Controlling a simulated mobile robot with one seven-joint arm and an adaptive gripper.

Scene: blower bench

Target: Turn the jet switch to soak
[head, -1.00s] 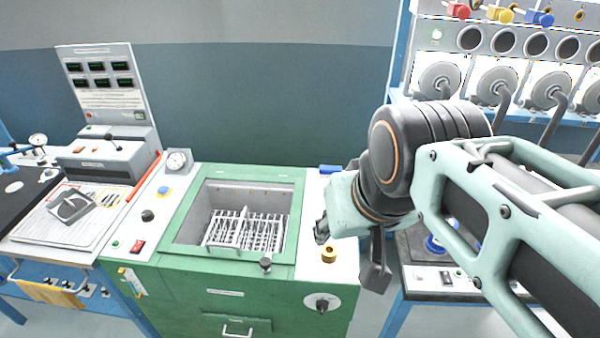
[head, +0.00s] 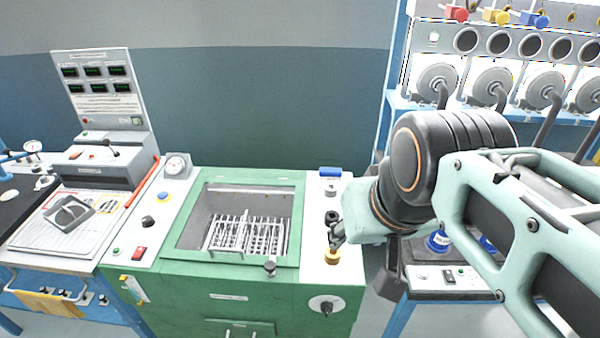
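A green machine (head: 228,281) with an open basin stands in the middle of the head view. Several controls sit on its white right-hand top panel (head: 313,213), and a black rotary switch on a round white plate (head: 326,306) is on its front. The labels are too small to read, so I cannot tell which control is the jet switch. My gripper (head: 337,234) is over the right panel, beside a black knob (head: 331,217) and just above a yellow knob (head: 332,256). Its fingers are small and dark; I cannot tell whether they touch either knob or how far apart they are.
A wire rack (head: 246,236) sits in the basin, with a small dark knob (head: 269,268) at its front edge. A blue piece (head: 330,172) lies at the panel's back. A bench with a display board (head: 100,85) stands left, and blue-framed shelving stands behind my arm.

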